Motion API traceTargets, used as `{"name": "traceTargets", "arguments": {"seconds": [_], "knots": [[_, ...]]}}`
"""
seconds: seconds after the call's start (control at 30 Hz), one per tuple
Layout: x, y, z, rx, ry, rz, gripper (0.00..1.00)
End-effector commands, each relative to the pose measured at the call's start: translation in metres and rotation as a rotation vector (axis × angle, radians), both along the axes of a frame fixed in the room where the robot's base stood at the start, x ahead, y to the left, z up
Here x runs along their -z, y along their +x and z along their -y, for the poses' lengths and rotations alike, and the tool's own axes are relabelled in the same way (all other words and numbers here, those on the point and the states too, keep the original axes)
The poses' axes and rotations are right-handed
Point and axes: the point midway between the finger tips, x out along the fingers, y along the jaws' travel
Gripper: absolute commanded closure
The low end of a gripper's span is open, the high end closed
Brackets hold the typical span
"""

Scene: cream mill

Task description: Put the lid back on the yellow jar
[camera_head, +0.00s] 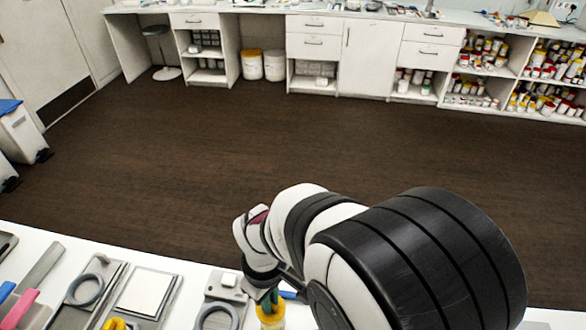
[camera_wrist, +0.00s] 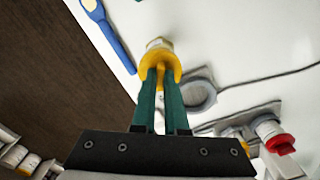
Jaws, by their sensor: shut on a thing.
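My gripper (camera_wrist: 161,80) has green fingers shut on the yellow lid (camera_wrist: 160,64) in the wrist view. The lid lies across the mouth end of a pale jar (camera_wrist: 158,43), which shows just beyond it. I cannot tell whether the lid is seated or slightly apart from the jar. In the head view my gripper (camera_head: 268,298) points down at the bench's near edge, with yellow (camera_head: 270,317) right at its tips. The lower part of the jar is cut off there by the picture edge.
A grey ring holder (camera_wrist: 199,92) stands beside the jar. A blue-handled tool (camera_wrist: 110,36) lies on the white bench. A red-lidded jar (camera_wrist: 268,130) is farther right. In the head view, a flat white plate (camera_head: 146,291) and another grey ring (camera_head: 85,289) sit left.

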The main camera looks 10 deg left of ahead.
Motion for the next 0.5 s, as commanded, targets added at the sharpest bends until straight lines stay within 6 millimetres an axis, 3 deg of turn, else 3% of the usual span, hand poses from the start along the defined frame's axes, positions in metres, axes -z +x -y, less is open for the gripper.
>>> {"name": "traceTargets", "arguments": {"seconds": [0.2, 0.5], "knots": [[0.0125, -0.0002, 0.0, -0.003, 0.0, 0.0, 1.0], [0.0134, -0.0003, -0.0001, -0.003, 0.0, 0.0, 1.0]]}}
